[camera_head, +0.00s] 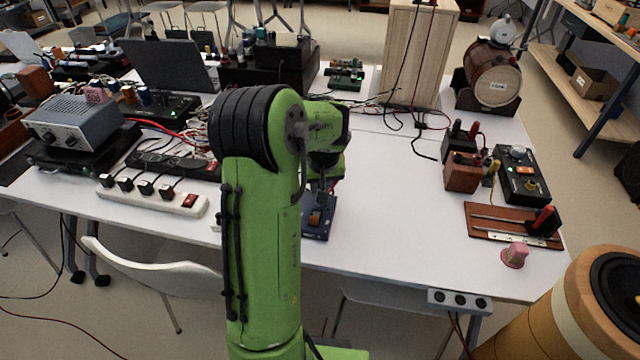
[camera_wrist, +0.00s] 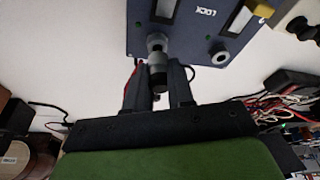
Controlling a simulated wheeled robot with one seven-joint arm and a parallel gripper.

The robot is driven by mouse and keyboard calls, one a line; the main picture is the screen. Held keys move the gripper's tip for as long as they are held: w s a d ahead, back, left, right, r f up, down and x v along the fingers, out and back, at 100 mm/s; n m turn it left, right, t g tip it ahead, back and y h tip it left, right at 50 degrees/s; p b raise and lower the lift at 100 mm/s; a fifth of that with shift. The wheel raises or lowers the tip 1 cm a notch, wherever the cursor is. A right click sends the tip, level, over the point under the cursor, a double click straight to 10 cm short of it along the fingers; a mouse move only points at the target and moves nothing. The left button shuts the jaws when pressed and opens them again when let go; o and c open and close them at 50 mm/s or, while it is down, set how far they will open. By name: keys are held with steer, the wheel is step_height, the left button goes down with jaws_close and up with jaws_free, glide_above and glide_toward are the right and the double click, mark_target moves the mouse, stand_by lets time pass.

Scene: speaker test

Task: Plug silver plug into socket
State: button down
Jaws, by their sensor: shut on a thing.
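My gripper (camera_wrist: 157,68) is shut on a grey, silver-looking cylindrical plug (camera_wrist: 156,44) in the wrist view, one dark finger on each side of it. The plug's far end overlaps the face of a dark blue panel (camera_wrist: 183,45) marked LOCK. I cannot tell whether it is seated in the panel or just in front of it. A silver ring-shaped socket (camera_wrist: 220,57) sits on the panel to the right of the plug. In the head view, the blue panel box (camera_head: 318,226) is on the table's front part, partly behind my green arm, which hides most of my gripper and the plug.
A white power strip (camera_head: 152,196) and a grey instrument (camera_head: 75,124) stand left. Wooden blocks, a black control box (camera_head: 522,174) and a brown slide board (camera_head: 490,225) stand right. The white tabletop (camera_head: 390,215) right of the blue box is clear.

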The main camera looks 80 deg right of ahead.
steer(key=shift+f+b, duration=0.8)
steer(key=shift+f, duration=0.15)
stand_by(0.4)
steer(key=c, duration=0.9)
jaws_free()
steer(key=shift+r, duration=0.15)
steer(key=shift+r+p, duration=3)
steer(key=shift+r, duration=0.7)
